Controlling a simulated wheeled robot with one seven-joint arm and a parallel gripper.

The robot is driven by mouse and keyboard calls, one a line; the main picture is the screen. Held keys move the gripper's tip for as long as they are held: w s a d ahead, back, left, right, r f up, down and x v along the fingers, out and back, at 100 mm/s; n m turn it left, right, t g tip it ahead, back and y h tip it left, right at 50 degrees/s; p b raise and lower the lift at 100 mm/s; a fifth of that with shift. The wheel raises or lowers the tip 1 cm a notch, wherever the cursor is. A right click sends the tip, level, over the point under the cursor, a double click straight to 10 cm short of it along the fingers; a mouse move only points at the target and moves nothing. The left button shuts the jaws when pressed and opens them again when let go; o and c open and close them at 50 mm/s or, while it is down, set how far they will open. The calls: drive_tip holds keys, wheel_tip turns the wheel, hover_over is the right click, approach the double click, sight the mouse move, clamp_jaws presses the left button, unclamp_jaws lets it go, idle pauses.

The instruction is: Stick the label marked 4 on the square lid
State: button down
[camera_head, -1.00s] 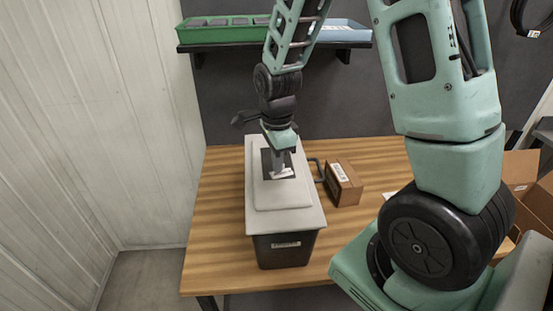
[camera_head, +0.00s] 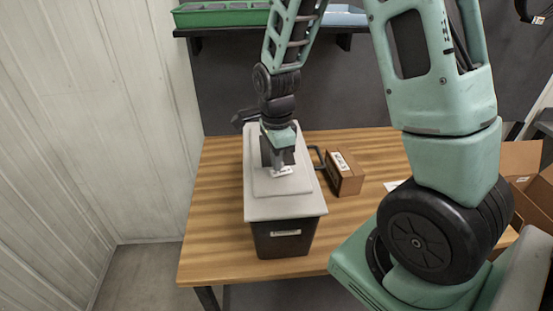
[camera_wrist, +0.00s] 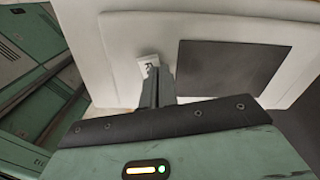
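The lid (camera_head: 262,208) is pale grey with a raised panel, on a dark box (camera_head: 283,240). A dark flat rectangle (camera_wrist: 230,68) lies on the lid in the wrist view. My gripper (camera_head: 281,166) reaches down over the lid; its fingers look closed together. A small white label (camera_wrist: 148,66) with a dark mark is at the fingertips, over the pale lid surface and beside the dark rectangle. It also shows in the head view (camera_head: 282,172). The mark is too small to read. I cannot tell whether the label touches the lid.
The box stands on a wooden table (camera_head: 215,200). A brown carton (camera_head: 346,174) with a white sticker sits to its right, near a dark handle. A shelf with a green tray (camera_head: 222,15) is behind. Open cartons (camera_head: 525,165) are at the far right. The table left of the box is clear.

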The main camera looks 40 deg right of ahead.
drive_tip(key=shift+f+b, duration=0.3)
drive_tip(key=shift+f, duration=0.1)
idle(0.4)
idle(0.4)
drive_tip(key=c, duration=1.6)
unclamp_jaws()
wheel_tip(320, 180, up, 7)
drive_tip(key=p, duration=0.6)
drive_tip(key=shift+r+p, duration=0.1)
drive_tip(key=shift+p, duration=0.2)
